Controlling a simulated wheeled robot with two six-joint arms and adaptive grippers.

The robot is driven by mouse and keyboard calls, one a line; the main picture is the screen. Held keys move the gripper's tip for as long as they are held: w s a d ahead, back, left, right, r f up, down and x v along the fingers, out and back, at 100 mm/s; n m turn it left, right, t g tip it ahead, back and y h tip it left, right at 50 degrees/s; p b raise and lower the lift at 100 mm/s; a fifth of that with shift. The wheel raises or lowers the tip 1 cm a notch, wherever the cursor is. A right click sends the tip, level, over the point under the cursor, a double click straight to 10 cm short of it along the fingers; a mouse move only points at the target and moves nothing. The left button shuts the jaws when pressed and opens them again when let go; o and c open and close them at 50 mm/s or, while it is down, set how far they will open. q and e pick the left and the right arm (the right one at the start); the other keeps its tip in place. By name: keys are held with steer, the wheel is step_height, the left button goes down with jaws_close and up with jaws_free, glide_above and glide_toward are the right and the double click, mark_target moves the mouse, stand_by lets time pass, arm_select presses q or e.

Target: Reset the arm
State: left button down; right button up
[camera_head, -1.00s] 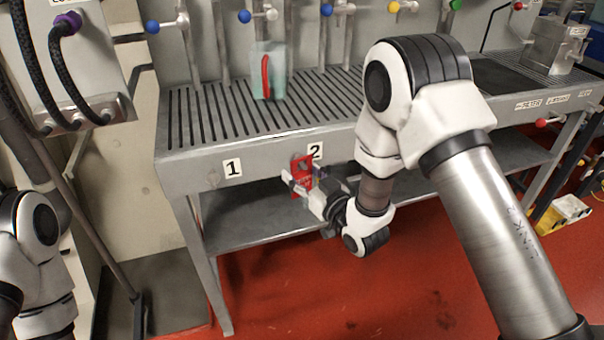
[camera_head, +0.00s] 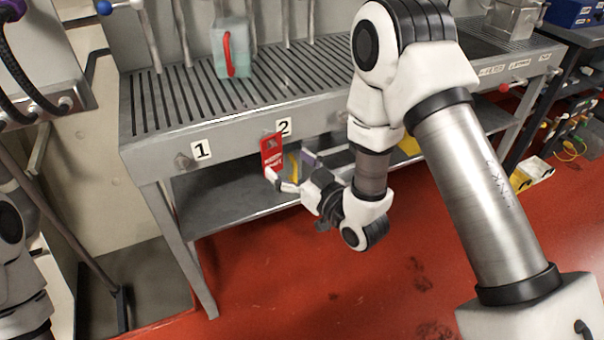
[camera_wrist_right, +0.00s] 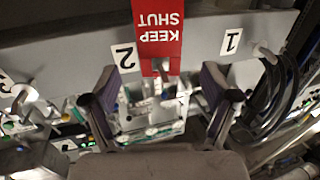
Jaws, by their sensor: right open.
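My right gripper (camera_head: 292,176) is in front of the bench's front edge, just below the number 2 label (camera_head: 283,127). In the right wrist view the two fingers of the gripper (camera_wrist_right: 165,100) stand wide apart with nothing between them. A red tag (camera_head: 271,153) hangs at the bench front beside the number 2 label. In the wrist view the tag (camera_wrist_right: 158,32) reads "KEEP SHUT" upside down, ahead of the fingers and apart from them. Only links of my left arm show at the left edge; its gripper is out of view.
The slotted bench (camera_head: 165,140) carries a clear container with a red item (camera_head: 232,50). A number 1 label (camera_head: 202,151) and a knob sit on its front. A shelf (camera_head: 235,205) lies below. A rack of parts (camera_head: 575,120) stands at right. The red floor in front is open.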

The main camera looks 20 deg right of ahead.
steer(key=v, duration=0.6)
steer(key=s+f+g+h, duration=0.1)
steer(key=s+f+g, duration=0.3)
steer(key=f, duration=0.6)
steer(key=s+f+g+h, duration=0.1)
steer(key=s+f+g, duration=0.25)
steer(key=f, duration=0.65)
steer(key=s+d+f+m+g+h, duration=0.35)
steer(key=s+f+g, duration=0.55)
steer(key=s, duration=0.6)
step_height(320, 180, up, 17)
steer(key=s+p, duration=0.2)
steer(key=p, duration=1.6)
steer(key=shift+s+d+r+g, duration=0.2)
steer(key=shift+s+r+g, duration=0.05)
steer(key=shift+s+g, duration=0.15)
steer(key=shift+p, duration=0.3)
